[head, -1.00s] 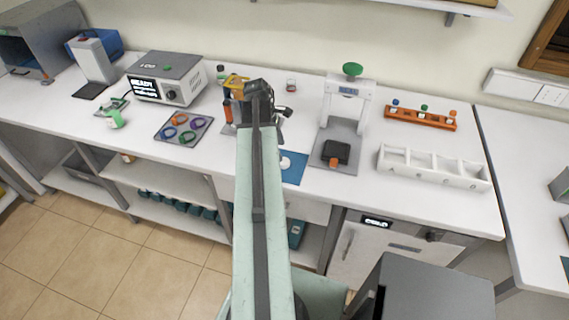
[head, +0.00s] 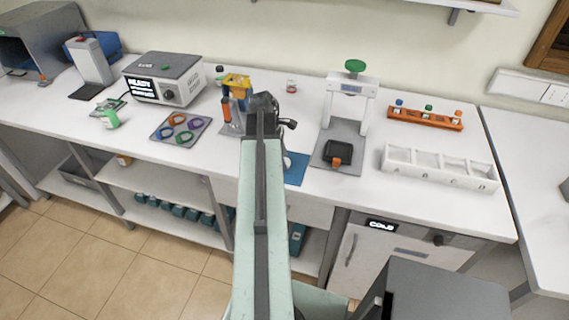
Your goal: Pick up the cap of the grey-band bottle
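I cannot make out a grey-band bottle or its cap for certain. A small dark-capped bottle (head: 219,73) stands at the back of the bench, right of the grey instrument. A small clear jar with red on it (head: 291,87) stands near the wall.
A blue mat (head: 297,170) lies right of my arm. A press with a green knob (head: 355,66), an orange rack (head: 426,117) and a white lettered tray (head: 440,170) stand at the right. A pad with coloured rings (head: 162,140) and a yellow-topped stand (head: 237,84) are at the left.

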